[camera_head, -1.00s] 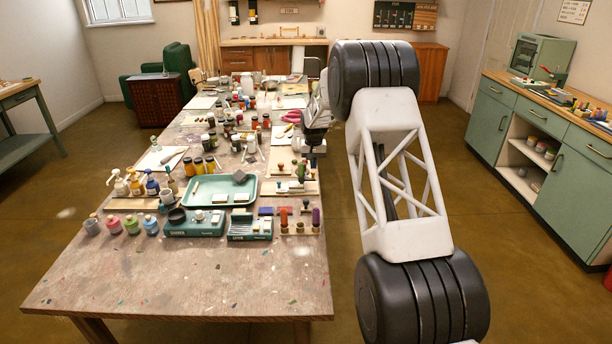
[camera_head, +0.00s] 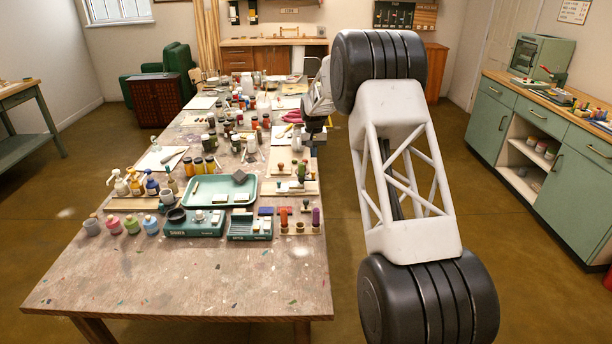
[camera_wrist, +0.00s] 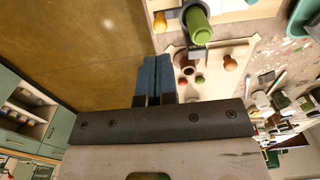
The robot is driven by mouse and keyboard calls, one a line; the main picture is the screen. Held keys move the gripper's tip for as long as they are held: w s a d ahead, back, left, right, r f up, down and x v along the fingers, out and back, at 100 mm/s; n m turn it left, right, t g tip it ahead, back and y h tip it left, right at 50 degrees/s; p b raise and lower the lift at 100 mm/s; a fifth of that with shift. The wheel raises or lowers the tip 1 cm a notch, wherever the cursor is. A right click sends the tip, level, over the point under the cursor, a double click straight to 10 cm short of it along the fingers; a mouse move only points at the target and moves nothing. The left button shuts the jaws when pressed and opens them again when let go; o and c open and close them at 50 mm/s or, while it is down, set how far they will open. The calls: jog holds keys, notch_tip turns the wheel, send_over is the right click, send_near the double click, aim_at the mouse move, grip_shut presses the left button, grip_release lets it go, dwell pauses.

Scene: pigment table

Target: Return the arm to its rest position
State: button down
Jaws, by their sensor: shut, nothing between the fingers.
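My gripper shows in the wrist view, its two blue fingers (camera_wrist: 155,80) pressed together with nothing between them. They point over the table's edge, beside a pale board (camera_wrist: 208,62) with small wooden-knobbed tools. A green-topped roller or handle (camera_wrist: 198,22) stands just beyond the fingers. In the head view my arm stretches along the right side of the table (camera_head: 180,275), and its far end hangs near the table's right edge. The fingertips are not clear in the head view.
Jars, a green tray (camera_head: 222,190), teal boxes (camera_head: 195,222) and bottles crowd the table. A green cabinet (camera_head: 545,140) stands along the right wall. Open brown floor (camera_head: 500,270) lies between table and cabinet.

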jog(key=shift+r, duration=0.1)
dwell(0.3)
jog(key=s+d+r+t, duration=0.1)
jog(key=s+d+r, duration=0.2)
jog(key=s+r, duration=0.85)
jog(key=s+d+r, duration=0.4)
jog(key=s+r, duration=0.5)
jog(key=s, duration=0.5)
jog(key=s+d+r+t, duration=0.1)
jog(key=s+d+r, duration=0.1)
jog(key=s, duration=1.4)
jog(key=s+d+r, duration=0.2)
jog(key=s+r, duration=0.1)
jog(key=s, duration=1.2)
jog(key=s+f, duration=0.3)
jog(key=s, duration=0.6)
jog(key=s+d+f, duration=0.1)
jog(key=s+f, duration=0.2)
jog(key=s, duration=0.7)
jog(key=shift+d+f+t, duration=0.2)
jog(key=shift+d+t, duration=0.1)
